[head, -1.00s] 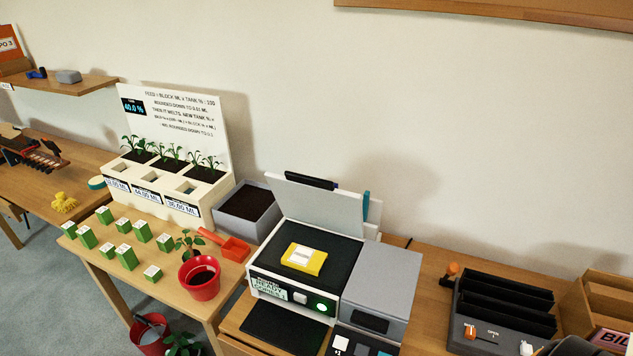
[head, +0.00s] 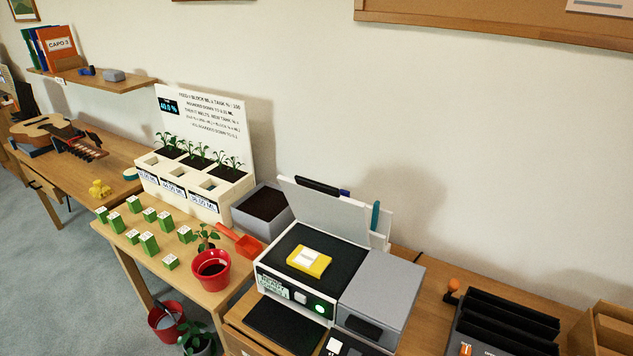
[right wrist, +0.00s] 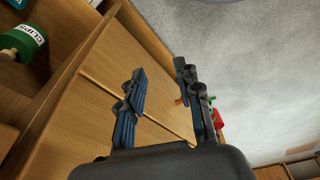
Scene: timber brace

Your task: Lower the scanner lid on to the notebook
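The scanner (head: 300,296) stands on the wooden desk in the head view, with a green-lit button and a small display on its front. Its lid (head: 328,212) is raised and leans back towards the wall. The yellow notebook (head: 309,261) with a white label lies on the dark scanner bed, uncovered. My right gripper (right wrist: 163,90) shows in the right wrist view, its two fingers apart with nothing between them, near wooden drawer fronts and well away from the lid. My left gripper is not in view.
A grey box (head: 385,290) adjoins the scanner's right side. A soil bin (head: 262,212) stands behind left, with a red pot (head: 210,272) and an orange scoop (head: 246,244) nearby. A black slotted rack (head: 505,325) is at the right. A green clips tub (right wrist: 22,42) shows in the wrist view.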

